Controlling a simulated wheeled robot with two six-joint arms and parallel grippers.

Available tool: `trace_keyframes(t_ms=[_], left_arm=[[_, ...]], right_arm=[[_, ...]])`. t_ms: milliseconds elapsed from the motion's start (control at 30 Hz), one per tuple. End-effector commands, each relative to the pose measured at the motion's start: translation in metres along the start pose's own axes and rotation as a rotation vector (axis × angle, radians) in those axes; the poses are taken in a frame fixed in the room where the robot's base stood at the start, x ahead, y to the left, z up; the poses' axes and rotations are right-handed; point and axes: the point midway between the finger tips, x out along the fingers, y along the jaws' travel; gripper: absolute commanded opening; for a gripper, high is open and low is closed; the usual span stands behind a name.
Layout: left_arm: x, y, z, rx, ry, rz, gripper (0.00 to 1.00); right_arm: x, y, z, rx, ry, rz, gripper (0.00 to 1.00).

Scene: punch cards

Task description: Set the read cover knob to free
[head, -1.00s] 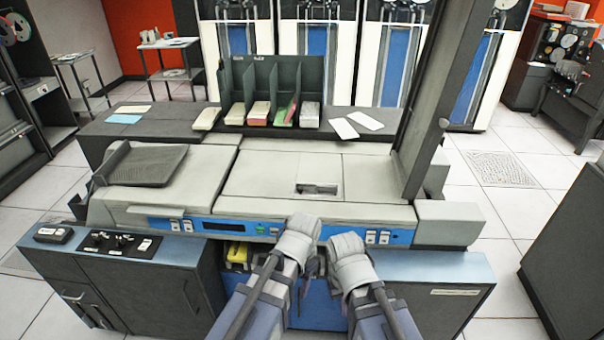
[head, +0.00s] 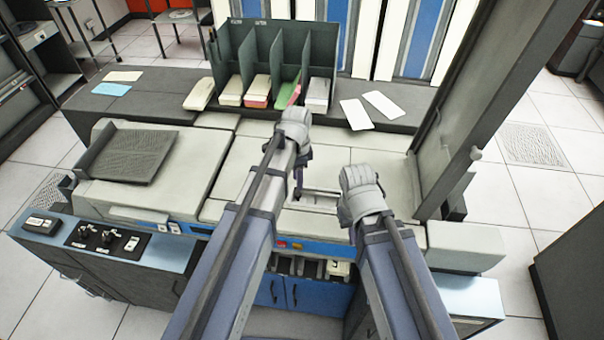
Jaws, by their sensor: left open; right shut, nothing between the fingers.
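A small pale knob (head: 476,153) sticks out from the edge of the tall dark upright panel (head: 490,105) at the right of the card machine (head: 225,190). I cannot tell whether it is the read cover knob, and no setting mark is readable. My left gripper (head: 294,128) is over the back middle of the machine top, open, its fingers largely hidden by the hand and arm. My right gripper (head: 359,190) is over the machine top right of the small recessed opening (head: 322,200), shut and empty. Both are well left of the knob and apart from it.
A green divided rack (head: 262,50) with several card stacks stands on the dark rear shelf (head: 165,100). Loose cards (head: 356,113) lie right of it. A dark card hopper (head: 125,155) and a knob panel (head: 107,236) are at the left.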

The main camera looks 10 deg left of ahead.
Motion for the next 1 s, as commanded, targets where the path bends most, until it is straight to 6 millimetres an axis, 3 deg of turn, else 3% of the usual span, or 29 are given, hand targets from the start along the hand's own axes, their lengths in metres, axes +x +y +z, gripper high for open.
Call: trace_keyframes(t_ms=[467, 1000], left_arm=[[0.008, -0.003, 0.000, 0.015, 0.002, 0.000, 0.42], [0.071, -0.003, 0.000, 0.014, 0.002, 0.000, 0.42]], right_arm=[[0.008, -0.001, 0.000, 0.000, 0.000, 0.000, 0.00], [0.070, -0.007, -0.004, 0.001, 0.000, 0.000, 0.00]])
